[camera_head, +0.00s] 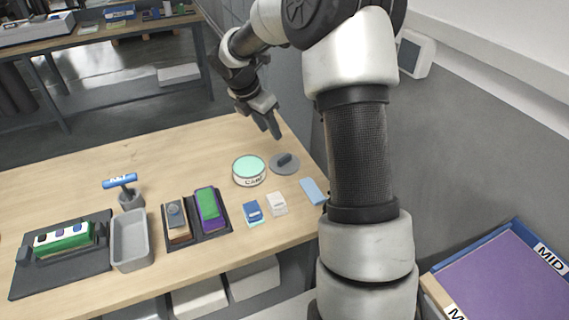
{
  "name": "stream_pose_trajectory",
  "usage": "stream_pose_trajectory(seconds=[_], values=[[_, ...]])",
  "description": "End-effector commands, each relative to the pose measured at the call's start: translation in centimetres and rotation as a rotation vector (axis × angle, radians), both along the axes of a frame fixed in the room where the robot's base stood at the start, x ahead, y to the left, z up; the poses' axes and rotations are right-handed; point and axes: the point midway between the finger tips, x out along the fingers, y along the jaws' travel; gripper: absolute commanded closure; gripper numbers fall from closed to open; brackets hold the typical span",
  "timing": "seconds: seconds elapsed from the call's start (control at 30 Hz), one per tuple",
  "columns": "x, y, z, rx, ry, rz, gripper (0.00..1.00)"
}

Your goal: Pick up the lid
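The lid (285,164) is a flat grey disc with a dark raised handle. It lies on the wooden table (150,160) near the right edge. A round tin (249,170) with a pale green top and a printed label stands just left of it, close beside the lid. My gripper (272,130) hangs above and slightly behind the lid, pointing down, apart from it. Its fingers are seen from the side, so any gap between them is hard to make out. Nothing clearly shows held in it.
In front of the lid lie a light blue block (313,191), a white block (277,204) and a blue box (252,211). A wall stands close on the right.

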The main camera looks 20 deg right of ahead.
Motion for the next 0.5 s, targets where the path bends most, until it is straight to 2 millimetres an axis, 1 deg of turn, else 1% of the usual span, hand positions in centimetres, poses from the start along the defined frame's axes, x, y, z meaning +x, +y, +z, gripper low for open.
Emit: stream_pose_trajectory(seconds=[0.03,0.3,0.4,0.5], values=[[0.0,-0.4,-1.3,0.003,0.005,-0.002,0.65],[0.9,-2.5,-6.8,0.004,0.003,-0.004,0.65],[1.2,-3.1,-8.3,0.004,0.002,-0.004,0.65],[1.4,-3.5,-9.4,0.004,0.001,-0.005,0.65]])
